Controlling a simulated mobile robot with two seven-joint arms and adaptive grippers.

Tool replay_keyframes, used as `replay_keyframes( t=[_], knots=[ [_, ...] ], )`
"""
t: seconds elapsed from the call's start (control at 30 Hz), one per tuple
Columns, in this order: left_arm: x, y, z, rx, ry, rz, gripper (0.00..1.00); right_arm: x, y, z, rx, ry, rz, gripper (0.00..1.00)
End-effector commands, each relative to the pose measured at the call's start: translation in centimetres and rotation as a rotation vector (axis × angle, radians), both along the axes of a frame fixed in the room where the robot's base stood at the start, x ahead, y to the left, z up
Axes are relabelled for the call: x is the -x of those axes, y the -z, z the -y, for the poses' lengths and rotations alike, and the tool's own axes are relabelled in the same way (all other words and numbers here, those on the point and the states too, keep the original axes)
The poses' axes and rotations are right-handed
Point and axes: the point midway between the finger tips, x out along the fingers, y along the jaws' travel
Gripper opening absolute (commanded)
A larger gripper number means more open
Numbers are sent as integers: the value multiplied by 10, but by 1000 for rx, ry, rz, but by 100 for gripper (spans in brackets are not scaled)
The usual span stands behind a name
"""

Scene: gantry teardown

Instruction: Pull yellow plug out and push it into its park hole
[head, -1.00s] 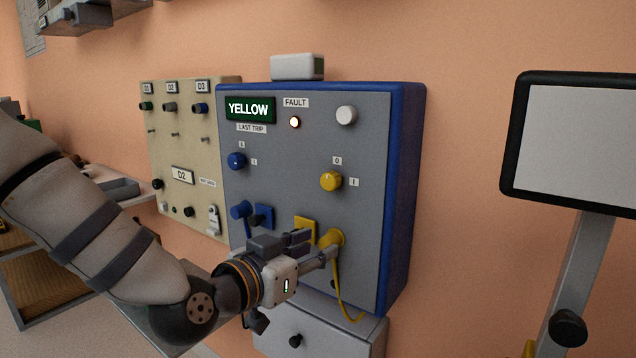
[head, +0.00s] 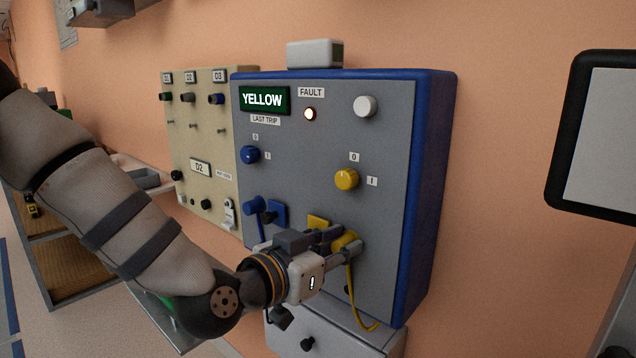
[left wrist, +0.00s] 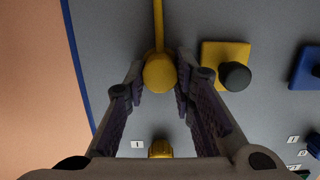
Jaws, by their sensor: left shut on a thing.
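The yellow plug (head: 344,242) is at the lower right of the grey panel front (head: 385,150), its yellow cord hanging down. My left gripper (head: 344,246) is shut on it. In the left wrist view the round yellow plug (left wrist: 160,73) sits between the two fingertips (left wrist: 160,82). I cannot tell whether it is fully seated in the panel. Beside it is a yellow square plate (head: 318,220), partly hidden by my gripper. In the left wrist view this plate (left wrist: 211,52) carries a black round part (left wrist: 235,76). My right gripper is not in view.
A yellow knob (head: 346,179) sits above the plug. A blue plug (head: 254,205) and blue plate (head: 277,212) are to the left. A beige panel (head: 185,135) adjoins the cabinet. A grey box (head: 365,338) stands below and a screen (head: 600,140) at right.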

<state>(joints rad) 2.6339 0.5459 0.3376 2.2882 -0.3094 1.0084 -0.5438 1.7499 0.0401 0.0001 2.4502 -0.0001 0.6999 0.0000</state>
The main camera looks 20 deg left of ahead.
Motion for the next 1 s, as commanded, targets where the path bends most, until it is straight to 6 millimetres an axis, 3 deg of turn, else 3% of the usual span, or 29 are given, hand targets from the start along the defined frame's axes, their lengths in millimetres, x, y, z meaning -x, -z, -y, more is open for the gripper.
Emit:
replay_keyframes(
  t=[0.37,0.53,0.73,1.0],
  knots=[
    [17,0,-6,0,0,-4,0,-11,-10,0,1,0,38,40],
    [39,-6,-13,0,-1,6,0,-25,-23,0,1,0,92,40],
    [58,-1,-21,0,0,-2,0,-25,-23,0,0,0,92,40],
    [61,1,-22,0,0,-4,0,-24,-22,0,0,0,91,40]
  ],
)
